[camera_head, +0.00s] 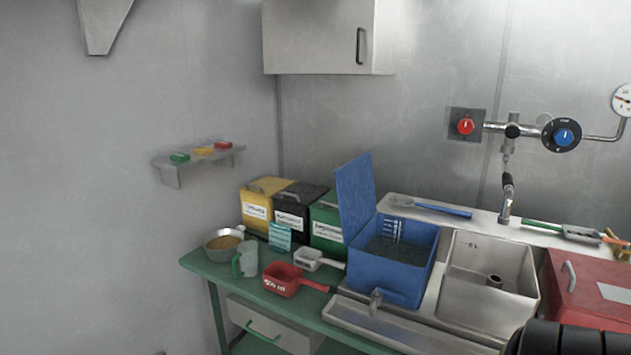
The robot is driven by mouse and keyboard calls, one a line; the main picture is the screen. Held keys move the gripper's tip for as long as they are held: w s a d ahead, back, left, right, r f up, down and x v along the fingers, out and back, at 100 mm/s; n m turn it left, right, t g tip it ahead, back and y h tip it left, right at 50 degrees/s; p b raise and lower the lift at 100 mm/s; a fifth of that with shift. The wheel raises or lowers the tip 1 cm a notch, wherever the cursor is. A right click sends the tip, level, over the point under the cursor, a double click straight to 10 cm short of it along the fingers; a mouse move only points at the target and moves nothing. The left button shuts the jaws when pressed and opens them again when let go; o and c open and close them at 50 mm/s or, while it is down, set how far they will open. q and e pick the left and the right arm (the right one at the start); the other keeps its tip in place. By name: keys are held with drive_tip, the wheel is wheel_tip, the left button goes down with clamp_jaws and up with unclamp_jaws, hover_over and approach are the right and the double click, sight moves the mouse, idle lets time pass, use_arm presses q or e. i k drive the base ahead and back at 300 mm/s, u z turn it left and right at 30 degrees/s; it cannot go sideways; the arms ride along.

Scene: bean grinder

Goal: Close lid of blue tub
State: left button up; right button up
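The blue tub (405,284) stands on the counter just left of the sink, with dark contents or a dark inner bottom and white marks on its inner back wall. Its blue lid (356,196) is open, standing up nearly vertical along the tub's left side. A small tap (376,302) sticks out low on the tub's front. Neither gripper can be made out; a black rounded part, probably of my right arm, shows at the bottom right corner, well away from the tub. No gripper touches the lid.
Yellow (257,212), black (291,216) and green (326,232) bins stand left of the lid. A red scoop (281,280), a white scoop (307,258) and a bowl (224,244) sit on the green table. The steel sink (473,286) and a red box (577,289) are to the right.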

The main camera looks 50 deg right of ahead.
sight(354, 180)
drive_tip(key=i, duration=2)
drive_tip(key=z, duration=3.15)
drive_tip(key=k, duration=0.45)
drive_tip(key=u, duration=0.8)
drive_tip(key=i, duration=0.8)
drive_tip(key=u, duration=0.2)
